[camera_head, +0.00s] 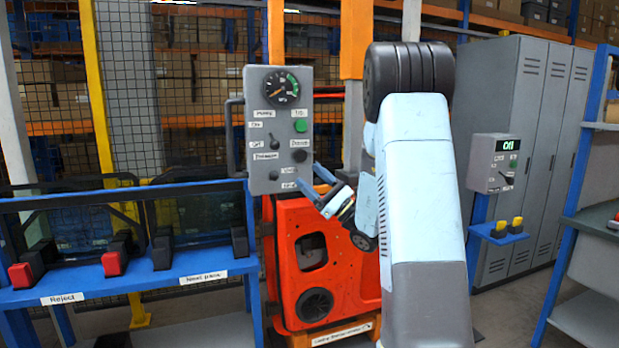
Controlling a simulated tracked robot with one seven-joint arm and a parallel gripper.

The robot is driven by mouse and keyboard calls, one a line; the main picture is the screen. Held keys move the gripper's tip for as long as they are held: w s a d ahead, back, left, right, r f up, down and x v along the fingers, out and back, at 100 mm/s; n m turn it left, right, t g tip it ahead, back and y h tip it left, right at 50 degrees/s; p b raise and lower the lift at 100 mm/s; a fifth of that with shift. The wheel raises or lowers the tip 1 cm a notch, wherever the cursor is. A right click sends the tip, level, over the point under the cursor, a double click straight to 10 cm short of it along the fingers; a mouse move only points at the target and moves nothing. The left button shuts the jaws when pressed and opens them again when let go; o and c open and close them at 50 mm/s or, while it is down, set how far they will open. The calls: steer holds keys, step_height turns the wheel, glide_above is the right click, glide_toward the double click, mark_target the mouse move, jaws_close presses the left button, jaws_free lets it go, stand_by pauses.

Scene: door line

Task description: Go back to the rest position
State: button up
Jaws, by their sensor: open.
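My gripper (337,199) is in front of the grey control panel's lower right corner, over the orange door (318,232) behind it. Its jaws are open and point left; I see nothing between them. My arm rises large in the right middle of the view and hides part of the orange door. The control panel (260,178) carries a round gauge (282,87), a green button (301,125) and several dark knobs. Whether the jaws touch the panel cannot be told.
A blue rack (130,281) with red and black blocks and the labels "Reject" and "Next piece" stands at left. A grey box with a display (499,163) and a blue shelf with yellow-topped items (499,236) are at right, before grey lockers (518,110).

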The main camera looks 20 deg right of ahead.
stand_by(0.3)
steer(key=s+a+r+n+g+y, duration=0.1)
steer(key=s+a+n+g, duration=0.3)
steer(key=a+g, duration=0.25)
steer(key=s+a+r+n+g, duration=0.1)
steer(key=s+a+n+g, duration=0.2)
steer(key=s+a+g, duration=0.3)
steer(key=s+a+f+n+g+h, duration=0.3)
steer(key=s+a+n+g+h, duration=0.15)
steer(key=s+a, duration=0.35)
steer(key=s+d+f+n+h, duration=0.2)
steer(key=s+h, duration=0.2)
steer(key=s, duration=0.1)
steer(key=s+d+f+n+h, duration=0.2)
steer(key=s+n+h, duration=0.15)
steer(key=s, duration=0.25)
steer(key=s+d+r+n+t+h, duration=0.1)
steer(key=s+d+n+t+h, duration=0.2)
steer(key=d+h, duration=0.4)
steer(key=shift+d+n+t, duration=0.3)
steer(key=shift+d+t, duration=0.3)
steer(key=shift+t, duration=0.1)
steer(key=shift+s, duration=0.1)
steer(key=shift+c, duration=0.5)
